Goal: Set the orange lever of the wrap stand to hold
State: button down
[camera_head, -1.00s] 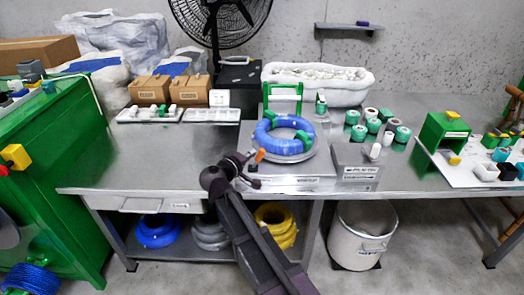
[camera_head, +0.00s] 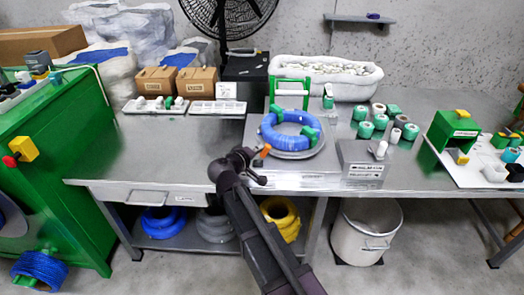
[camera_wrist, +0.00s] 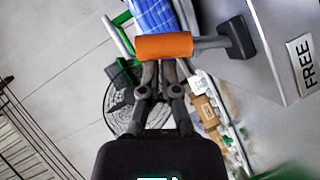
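The orange lever (camera_head: 262,151) stands at the front left of the wrap stand (camera_head: 307,182), which carries a blue cable coil (camera_head: 269,136). In the wrist view the lever's orange handle (camera_wrist: 165,46) lies crosswise at my fingertips, and a grey rod joins it to a dark pivot (camera_wrist: 240,37). My gripper (camera_wrist: 159,68) has its two fingers close together, shut, with no object seen between them. The tips are at the handle, partly hidden by it; I cannot tell whether they touch. A "FREE" label (camera_wrist: 303,62) is on the stand, to the right.
A grey block with a label plate (camera_head: 362,171) stands right of the stand, with several green and white rolls (camera_head: 381,122) behind it. White trays (camera_head: 156,104) and boxes are at the back left. The table's left part (camera_head: 160,150) is clear.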

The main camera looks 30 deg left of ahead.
jog(key=shift+s+d, duration=0.15)
jog(key=shift+s+a+r+p, duration=0.3)
jog(key=shift+a, duration=0.05)
jog(key=a+p+v, duration=0.2)
jog(key=p+v, duration=0.1)
jog(key=v, duration=0.9)
jog(key=shift+a+r, duration=0.2)
jog(key=shift+w, duration=0.1)
